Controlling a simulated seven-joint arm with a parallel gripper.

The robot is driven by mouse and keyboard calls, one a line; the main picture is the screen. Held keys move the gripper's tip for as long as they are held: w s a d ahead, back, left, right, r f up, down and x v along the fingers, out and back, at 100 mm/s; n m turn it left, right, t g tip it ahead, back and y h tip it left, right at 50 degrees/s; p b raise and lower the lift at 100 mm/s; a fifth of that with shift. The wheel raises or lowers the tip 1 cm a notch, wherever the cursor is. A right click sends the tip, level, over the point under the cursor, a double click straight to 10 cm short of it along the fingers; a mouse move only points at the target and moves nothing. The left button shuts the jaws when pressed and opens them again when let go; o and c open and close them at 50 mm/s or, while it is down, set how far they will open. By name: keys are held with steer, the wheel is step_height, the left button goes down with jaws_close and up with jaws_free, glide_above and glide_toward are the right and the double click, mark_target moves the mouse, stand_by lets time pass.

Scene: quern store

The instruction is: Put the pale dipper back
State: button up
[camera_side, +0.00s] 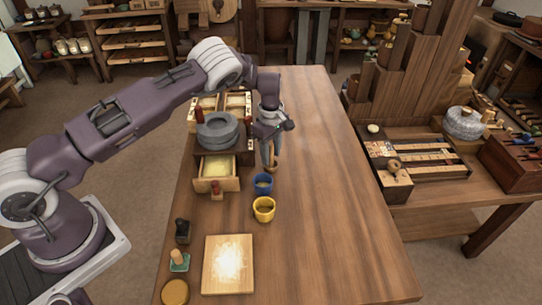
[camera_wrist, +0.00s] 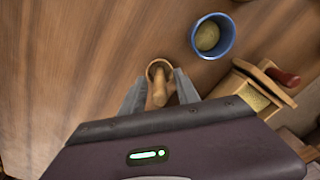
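The pale dipper (camera_wrist: 159,74) is a small tan wooden cup with an upright handle. In the wrist view it is between the two fingers of my gripper (camera_wrist: 161,88), which appear closed on its handle. In the side view my gripper (camera_side: 270,139) points down over the table, and the dipper (camera_side: 272,164) shows below the fingers, upright. I cannot tell whether its foot touches the table. A blue cup (camera_side: 263,179) stands just in front of it. The wrist view shows this cup (camera_wrist: 226,50) with something yellowish inside.
A yellow cup (camera_side: 264,216) stands nearer the front. A quern stone (camera_side: 217,130) sits on a wooden box whose open drawer (camera_side: 231,184) holds pale meal. A floury board (camera_side: 207,285) lies at the front. The table's right side (camera_side: 335,190) is clear.

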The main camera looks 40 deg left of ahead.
step_height(320, 180, up, 11)
steer(key=s+d+r+m+t+h, duration=0.1)
steer(key=s+d+r+m, duration=0.15)
steer(key=s+r, duration=0.65)
steer(key=s+d+r+m+t+h, duration=0.1)
steer(key=s+r+m, duration=0.35)
steer(key=r, duration=0.95)
steer(key=s+d+m+t+y, duration=0.1)
steer(key=s+m, duration=1)
steer(key=s, duration=1.4)
steer(key=t+y, duration=0.1)
steer(key=t, duration=0.1)
steer(key=shift+d+r+t, duration=0.3)
steer(key=shift+d+r, duration=0.05)
steer(key=shift+r, duration=0.05)
steer(key=shift+c, duration=0.2)
